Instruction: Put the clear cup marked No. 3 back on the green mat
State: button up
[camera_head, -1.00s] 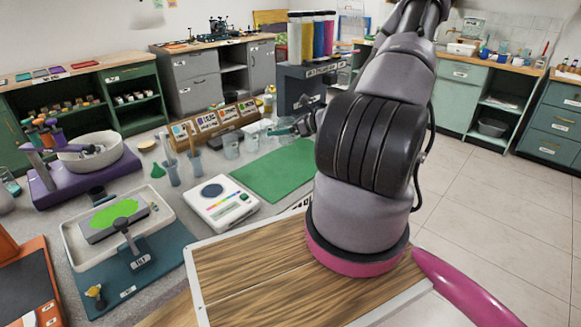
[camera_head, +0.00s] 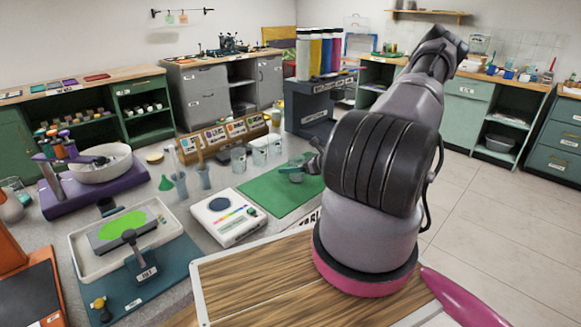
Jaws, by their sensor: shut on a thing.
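The green mat (camera_head: 262,191) lies on the grey worktop in the middle, between the white scale and my arm. My gripper (camera_head: 299,166) is over the far right part of the mat. It is shut on a clear cup (camera_head: 296,176), which looks upright. I cannot tell whether its base touches the mat, and no number on it is readable. My arm hides the right side of the mat.
A white scale (camera_head: 227,216) sits left of the mat. The mat's near left part is bare.

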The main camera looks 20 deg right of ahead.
jog(key=o, duration=1.3)
jog(key=v, duration=1.2)
jog(key=s+a+r+n+g, duration=0.1)
jog(key=a+r+n+g, duration=0.2)
jog(key=a+r+n, duration=0.35)
jog(key=s+a+r+n+g+h, duration=0.1)
jog(key=a+r+n+g, duration=0.2)
jog(key=r, duration=0.6)
jog(key=s+a+r+n+g, duration=0.2)
jog(key=a+r+n, duration=0.35)
jog(key=r, duration=0.25)
jog(key=s+a+r+n+t+h, duration=0.1)
jog(key=s+r+n, duration=0.2)
jog(key=r, duration=0.3)
jog(key=s+a+r+n+t+h, duration=0.1)
jog(key=s+a+r+n+h, duration=0.1)
jog(key=s+r, duration=0.3)
jog(key=s+a+r+n+t+h, duration=0.1)
jog(key=s+a+r+n+t, duration=0.1)
jog(key=s+r+n, duration=0.2)
jog(key=shift+s+a+r+n+h, duration=0.15)
jog(key=shift+s+r+n+h, duration=0.2)
jog(key=shift+s+r, duration=1)
